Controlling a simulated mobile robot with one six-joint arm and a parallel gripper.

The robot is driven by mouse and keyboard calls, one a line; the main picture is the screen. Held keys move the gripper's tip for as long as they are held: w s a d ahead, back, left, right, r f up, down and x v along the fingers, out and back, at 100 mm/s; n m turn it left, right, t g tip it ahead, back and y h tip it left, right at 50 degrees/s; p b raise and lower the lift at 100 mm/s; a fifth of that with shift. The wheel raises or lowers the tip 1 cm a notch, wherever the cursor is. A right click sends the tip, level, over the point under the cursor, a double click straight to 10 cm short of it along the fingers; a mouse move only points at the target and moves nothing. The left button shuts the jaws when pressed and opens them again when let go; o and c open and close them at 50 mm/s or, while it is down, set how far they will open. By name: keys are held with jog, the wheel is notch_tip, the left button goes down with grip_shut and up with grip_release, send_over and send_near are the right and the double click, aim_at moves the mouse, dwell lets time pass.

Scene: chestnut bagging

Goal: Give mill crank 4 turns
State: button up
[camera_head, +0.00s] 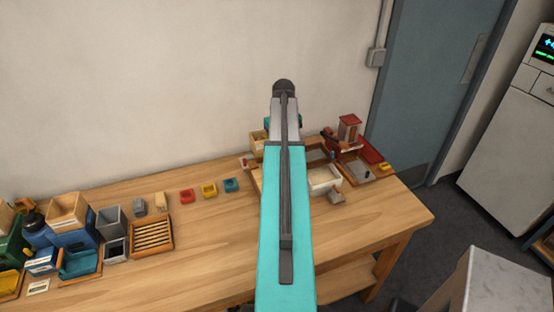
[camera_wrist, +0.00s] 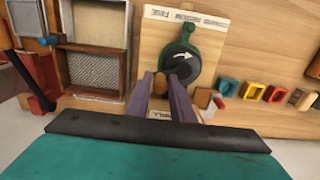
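The mill (camera_wrist: 190,30) has a green body on a pale wooden board (camera_wrist: 152,38) in the wrist view. Its dark round crank part (camera_wrist: 182,64) bears a white curved arrow. My gripper (camera_wrist: 160,82) has its two purple fingers at the near edge of this dark part. A small reddish-brown piece shows between the fingertips and looks like the crank's knob. I cannot tell whether the fingers press on it. In the head view my arm covers the gripper and most of the mill.
A mesh-bottomed wooden tray (camera_wrist: 92,70) lies left of the board in the wrist view. Small coloured square rings (camera_wrist: 250,90) lie to the right. In the head view a red-topped device (camera_head: 349,127) stands at the bench's right end, and boxes (camera_head: 68,210) crowd its left end.

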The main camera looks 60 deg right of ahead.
jog(key=shift+o, duration=1.3)
jog(key=shift+r, duration=3.75)
grip_shut()
